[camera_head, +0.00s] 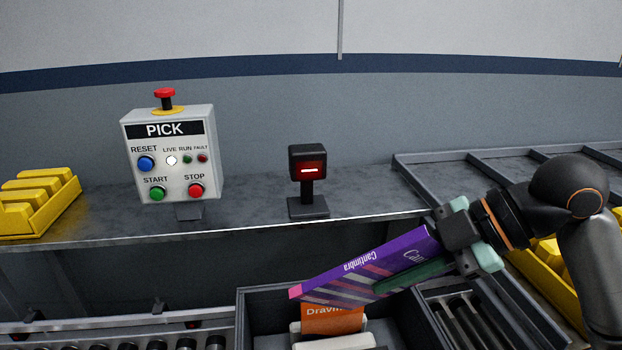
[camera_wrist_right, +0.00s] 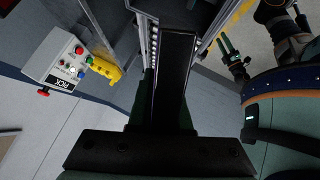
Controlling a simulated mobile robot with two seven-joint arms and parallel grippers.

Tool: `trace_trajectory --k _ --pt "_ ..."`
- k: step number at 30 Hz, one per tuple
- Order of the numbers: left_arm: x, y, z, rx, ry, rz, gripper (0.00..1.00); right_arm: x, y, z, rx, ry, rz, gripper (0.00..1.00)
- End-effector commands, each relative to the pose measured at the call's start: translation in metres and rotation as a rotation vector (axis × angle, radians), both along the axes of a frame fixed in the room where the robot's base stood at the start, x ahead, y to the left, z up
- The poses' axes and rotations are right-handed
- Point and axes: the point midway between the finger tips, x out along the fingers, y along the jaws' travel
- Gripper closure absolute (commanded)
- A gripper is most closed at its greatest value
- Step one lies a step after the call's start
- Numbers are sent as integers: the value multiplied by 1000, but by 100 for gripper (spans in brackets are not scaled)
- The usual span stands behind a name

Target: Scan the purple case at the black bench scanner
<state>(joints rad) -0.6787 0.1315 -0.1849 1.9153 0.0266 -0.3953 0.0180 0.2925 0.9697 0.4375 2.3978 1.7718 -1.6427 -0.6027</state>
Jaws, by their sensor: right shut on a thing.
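The purple case (camera_head: 372,260), a flat box with pink and pale diagonal stripes, is tilted and held above a dark bin. My right gripper (camera_head: 395,276) is shut on its right-hand part, with a dark green finger across the near face. The black bench scanner (camera_head: 308,172) stands upright on the grey bench, its red window with a white line facing me. The case is in front of and below it, apart from it. In the right wrist view, I cannot make out the case clearly. My left gripper (camera_wrist_right: 234,62) appears there small, its jaws unclear.
A PICK control box (camera_head: 168,155) stands left of the scanner. The dark bin (camera_head: 262,292) holds an orange box (camera_head: 333,318). Yellow bins (camera_head: 40,205) are at the left. Rollers (camera_head: 170,341) run along the front. The bench between control box and scanner is clear.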

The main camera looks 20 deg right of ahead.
Motion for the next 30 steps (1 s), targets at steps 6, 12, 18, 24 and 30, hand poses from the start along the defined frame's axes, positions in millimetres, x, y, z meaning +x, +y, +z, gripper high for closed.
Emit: trace_trajectory --k 6,12,18,24,30 --pt "0 0 2 0 0 0 50 1 2 1 0 -1 -1 100" --pt "0 0 6 0 0 0 50 2 7 1 0 0 0 100" --pt "0 0 8 0 0 0 50 3 12 1 0 -1 -1 100" --pt "0 0 8 0 0 0 50 3 12 0 0 -1 -1 100" --pt "0 0 7 0 0 0 50 3 12 0 0 -1 -1 100"
